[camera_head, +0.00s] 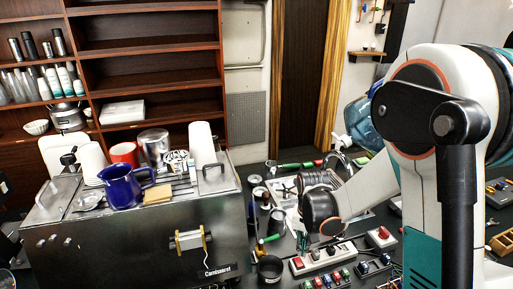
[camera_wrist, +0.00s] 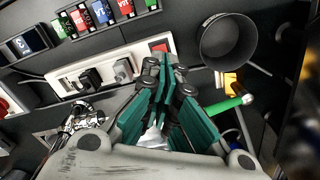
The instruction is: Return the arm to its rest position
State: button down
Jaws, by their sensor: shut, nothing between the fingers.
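My arm reaches from the right side of the head view toward the cluttered workbench. My gripper (camera_wrist: 168,92) shows in the wrist view with its green finger pads drawn together at the tips. It is shut and holds nothing. It hangs over the bench, close to the white power strip (camera_wrist: 118,70) and a dark cup (camera_wrist: 228,40). In the head view the fingers are mostly hidden or too small to make out.
The steel brewer (camera_head: 125,235) stands at left with a blue pitcher (camera_head: 122,187) and white cup stacks on top. The power strip also shows in the head view (camera_head: 322,258), among switches and tools. A green-handled tool (camera_wrist: 230,105) lies near my fingers. Wooden shelves (camera_head: 150,65) stand behind.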

jog(key=s+r+n+t+b, duration=0.3)
jog(key=s+r+t+b, duration=0.2)
jog(key=s+r+b, duration=0.5)
jog(key=s+f+t+b, duration=0.1)
jog(key=s+t+b, duration=0.1)
jog(key=s, duration=0.6)
jog(key=shift+s+f+n+b, duration=0.2)
jog(key=shift+f+n+b, duration=0.2)
jog(key=shift+b, duration=0.25)
